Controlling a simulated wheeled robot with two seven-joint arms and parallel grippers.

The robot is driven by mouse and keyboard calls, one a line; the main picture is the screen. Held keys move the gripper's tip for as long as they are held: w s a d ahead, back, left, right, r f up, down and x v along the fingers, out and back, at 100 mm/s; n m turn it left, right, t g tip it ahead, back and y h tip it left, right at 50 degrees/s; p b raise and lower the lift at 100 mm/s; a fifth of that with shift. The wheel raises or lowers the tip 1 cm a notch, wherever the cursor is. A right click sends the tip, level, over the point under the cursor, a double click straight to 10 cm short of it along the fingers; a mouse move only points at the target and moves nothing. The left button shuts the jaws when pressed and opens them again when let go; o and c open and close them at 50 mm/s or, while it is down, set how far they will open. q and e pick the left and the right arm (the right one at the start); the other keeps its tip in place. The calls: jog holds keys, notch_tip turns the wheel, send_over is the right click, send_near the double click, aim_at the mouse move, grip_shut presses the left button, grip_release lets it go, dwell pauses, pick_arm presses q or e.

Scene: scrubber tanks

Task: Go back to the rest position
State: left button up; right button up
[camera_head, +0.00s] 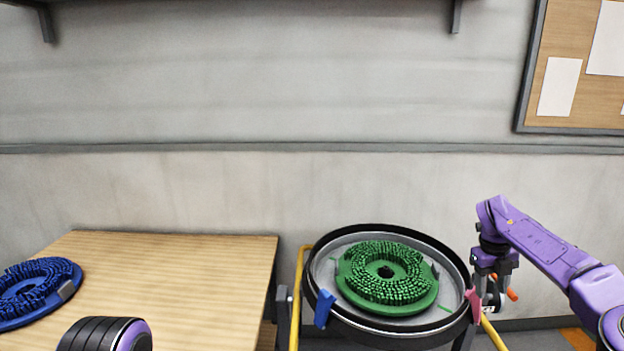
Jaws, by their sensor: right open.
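My right gripper (490,290) is at the right rim of a round tank, pointing down, with its purple arm coming in from the right. It is open, and I see nothing held in it. A pink tab (473,304) on the tank's right rim is right beside its fingers; I cannot tell whether they touch. My left gripper is out of view; only a dark, purple-ringed part of my left arm shows at the bottom left. The round tank (330,250) has a black rim and grey inside. A green bristled scrubber disc (385,272) lies flat in it.
A wooden table (190,265) stands at the left, with a blue bristled disc (38,290) at its left. A blue tab (324,309) is on the tank's front left. Yellow rails (297,300) flank the tank. A wall stands behind, with a pinboard (570,60) upper right.

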jog(key=s+a+f+n+t+h+b, duration=0.1)
jog(key=a+f+n+h+b, duration=0.1)
jog(key=a+f+n+h, duration=0.45)
jog(key=s+a+f+n+t+h+b, duration=0.1)
jog(key=a+f+n, duration=0.15)
jog(key=f, duration=0.75)
jog(key=s+a+f+n+t+y+b, duration=0.1)
jog(key=s+a+f+n+t+b, duration=0.15)
jog(key=s+a+f+n, duration=0.4)
jog(key=s+a+f+n+t+b, duration=0.1)
jog(key=s+f+n+t, duration=0.25)
jog(key=f, duration=0.55)
jog(key=s+d+f+n+g+y+b, duration=0.1)
jog(key=s+f+n, duration=0.1)
jog(key=s, duration=0.8)
jog(key=s+d+f+n+g+y, duration=0.1)
jog(key=s+f+n+g+y, duration=0.1)
jog(key=s, duration=0.8)
jog(key=s+f+n+g+y+b, duration=0.1)
jog(key=s+f+n, duration=0.3)
jog(key=s, duration=0.6)
jog(key=shift+d+n+y+b, duration=0.35)
jog(key=shift+n+y, duration=0.2)
jog(key=shift+n, duration=0.45)
